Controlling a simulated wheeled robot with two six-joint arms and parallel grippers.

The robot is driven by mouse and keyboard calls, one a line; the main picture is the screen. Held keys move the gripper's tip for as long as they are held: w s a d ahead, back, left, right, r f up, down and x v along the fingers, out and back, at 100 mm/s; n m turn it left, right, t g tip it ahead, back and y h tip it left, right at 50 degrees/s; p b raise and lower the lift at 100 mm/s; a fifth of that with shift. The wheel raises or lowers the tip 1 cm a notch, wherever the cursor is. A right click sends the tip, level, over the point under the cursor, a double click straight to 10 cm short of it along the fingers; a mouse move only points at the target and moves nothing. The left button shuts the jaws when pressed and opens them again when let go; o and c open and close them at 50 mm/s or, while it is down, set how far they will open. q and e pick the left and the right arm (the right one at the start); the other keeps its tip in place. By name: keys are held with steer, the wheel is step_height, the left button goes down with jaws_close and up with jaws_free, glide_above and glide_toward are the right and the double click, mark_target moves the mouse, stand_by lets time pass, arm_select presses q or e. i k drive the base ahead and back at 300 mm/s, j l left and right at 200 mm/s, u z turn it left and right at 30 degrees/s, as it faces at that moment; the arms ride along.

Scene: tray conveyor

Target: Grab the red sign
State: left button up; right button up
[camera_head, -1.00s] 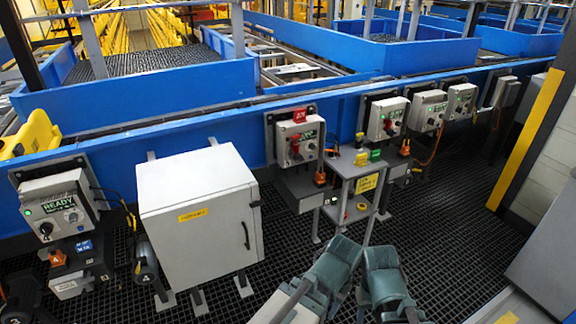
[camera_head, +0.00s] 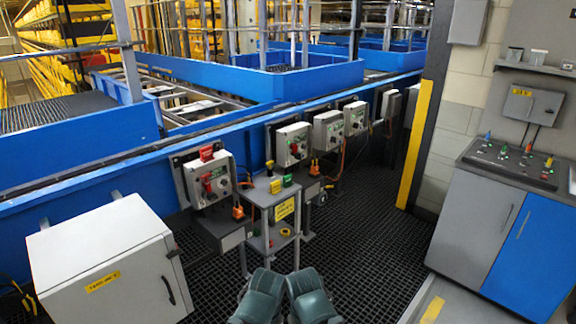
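The red sign (camera_head: 207,153) is a small red tag at the top of a grey control box (camera_head: 208,182) on the blue conveyor side, left of centre. Its lettering is too small to read now. Red parts also show on the face of that box, below the sign. Two dark teal links of my own arms show side by side at the bottom centre, well short of the sign. The fingers of neither gripper can be seen. Nothing touches the sign.
A small grey stand (camera_head: 272,193) with yellow and green items is right of the sign's box. A white cabinet (camera_head: 100,262) is at lower left. A yellow-edged post (camera_head: 415,145) and a console (camera_head: 510,165) are to the right. Dark grating floor (camera_head: 365,240) is open between.

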mark_target(206, 154)
steer(key=i+l+u, duration=0.1)
steer(key=i+u, duration=0.2)
steer(key=i, duration=0.25)
steer(key=i+l+u, duration=0.3)
steer(key=i, duration=0.3)
steer(key=i+l+u, duration=0.3)
steer(key=i, duration=0.2)
